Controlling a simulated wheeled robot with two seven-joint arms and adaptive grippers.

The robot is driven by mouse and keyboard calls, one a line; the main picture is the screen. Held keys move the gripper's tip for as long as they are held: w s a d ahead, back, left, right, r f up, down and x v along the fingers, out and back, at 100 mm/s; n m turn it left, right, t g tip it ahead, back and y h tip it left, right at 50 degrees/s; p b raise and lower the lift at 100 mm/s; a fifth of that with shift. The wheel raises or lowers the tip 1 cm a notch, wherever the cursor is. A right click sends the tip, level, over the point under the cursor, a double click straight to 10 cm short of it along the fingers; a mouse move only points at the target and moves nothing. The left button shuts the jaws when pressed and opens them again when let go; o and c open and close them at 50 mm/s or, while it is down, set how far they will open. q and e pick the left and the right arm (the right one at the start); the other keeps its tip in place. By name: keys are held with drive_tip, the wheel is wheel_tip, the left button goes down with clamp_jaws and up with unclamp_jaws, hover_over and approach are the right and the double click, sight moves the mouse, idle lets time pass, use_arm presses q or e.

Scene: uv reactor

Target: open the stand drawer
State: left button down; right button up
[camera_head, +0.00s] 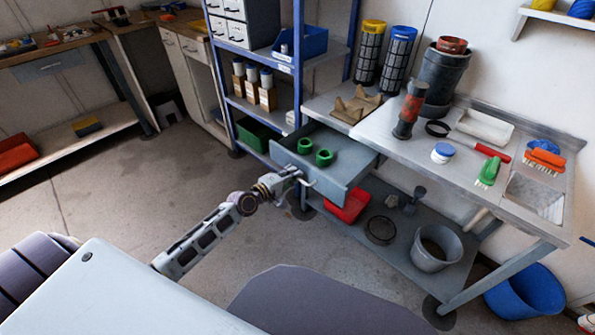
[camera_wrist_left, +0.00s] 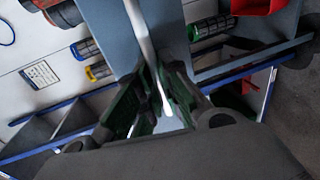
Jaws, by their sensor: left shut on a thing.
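The stand drawer (camera_head: 333,166) is a grey-blue tray pulled out from under the left part of the metal worktop in the head view. Two green ring-shaped parts (camera_head: 324,157) lie inside it. My left gripper (camera_head: 296,176) is at the drawer's front face. In the left wrist view, the fingers of my left gripper (camera_wrist_left: 160,98) are closed around a pale bar-like handle (camera_wrist_left: 146,45) on the grey drawer front (camera_wrist_left: 105,30). My right gripper is not in view.
The worktop (camera_head: 400,150) carries a red-and-black tool, brushes and a white tray. A lower shelf (camera_head: 385,255) holds a grey bucket (camera_head: 437,248) and a red bin (camera_head: 348,207). A blue shelving rack (camera_head: 298,60) stands behind left. The floor left of the drawer is clear.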

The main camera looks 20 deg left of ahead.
use_arm(q)
drive_tip(key=shift+s+a, duration=0.1)
drive_tip(key=shift+s, duration=0.25)
drive_tip(key=c, duration=1.9)
unclamp_jaws()
drive_tip(key=shift+o, duration=0.2)
drive_tip(key=v, duration=1.2)
